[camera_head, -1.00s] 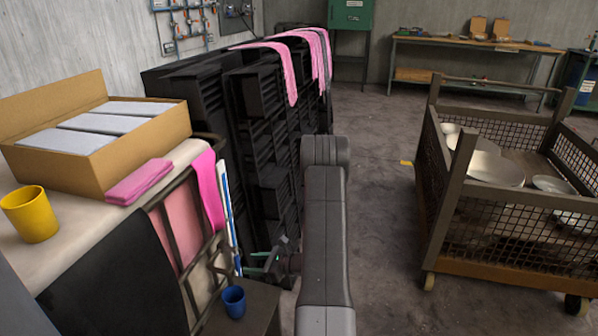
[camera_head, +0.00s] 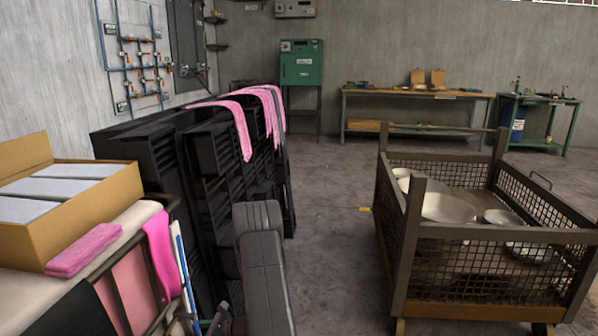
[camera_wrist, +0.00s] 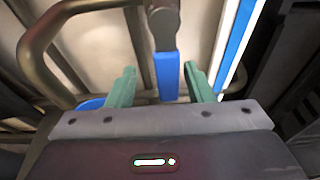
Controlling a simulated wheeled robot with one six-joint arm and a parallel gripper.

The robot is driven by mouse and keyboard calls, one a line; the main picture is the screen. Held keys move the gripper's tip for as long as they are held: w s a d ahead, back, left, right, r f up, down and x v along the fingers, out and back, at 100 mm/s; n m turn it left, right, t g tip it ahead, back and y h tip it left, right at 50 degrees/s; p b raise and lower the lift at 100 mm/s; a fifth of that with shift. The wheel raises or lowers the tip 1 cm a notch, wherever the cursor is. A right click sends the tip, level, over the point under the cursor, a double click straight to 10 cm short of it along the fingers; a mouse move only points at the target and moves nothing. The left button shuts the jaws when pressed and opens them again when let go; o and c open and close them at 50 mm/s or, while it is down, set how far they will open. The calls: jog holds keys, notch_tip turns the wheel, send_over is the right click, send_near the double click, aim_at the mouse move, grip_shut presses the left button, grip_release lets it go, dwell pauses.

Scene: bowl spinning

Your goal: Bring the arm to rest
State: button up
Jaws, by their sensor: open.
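My gripper (camera_wrist: 159,76) shows in the wrist view with its two green fingers spread apart. A blue bar-like piece with a dark rounded end (camera_wrist: 166,66) appears between the fingers. I cannot tell how far beyond them it is, and no finger visibly touches it. My dark grey arm (camera_head: 263,265) reaches down the lower middle of the head view, left of the wire cart. The gripper end is mostly hidden or cut off there.
Brown metal tubing (camera_wrist: 45,35) and a blue-and-white strip (camera_wrist: 238,42) are close around the gripper. A wire cart (camera_head: 400,245) holds metal bowls at right. Bare floor (camera_head: 330,200) lies between.

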jog(key=shift+w+d+r, duration=0.2)
jog(key=shift+d+r, duration=0.05)
jog(key=shift+d, duration=0.35)
jog(key=r+p+v, duration=0.1)
jog(key=v, duration=0.7)
jog(key=x, duration=0.6)
jog(key=s+x, duration=0.1)
jog(key=x, duration=0.2)
jog(key=shift+a+f, duration=0.3)
jog(key=shift+f, duration=0.2)
jog(key=shift+w+d+f, duration=0.1)
jog(key=shift+w+d, duration=0.05)
jog(key=shift+w, duration=0.5)
jog(key=shift+w+d, duration=0.1)
jog(key=shift+w, duration=0.6)
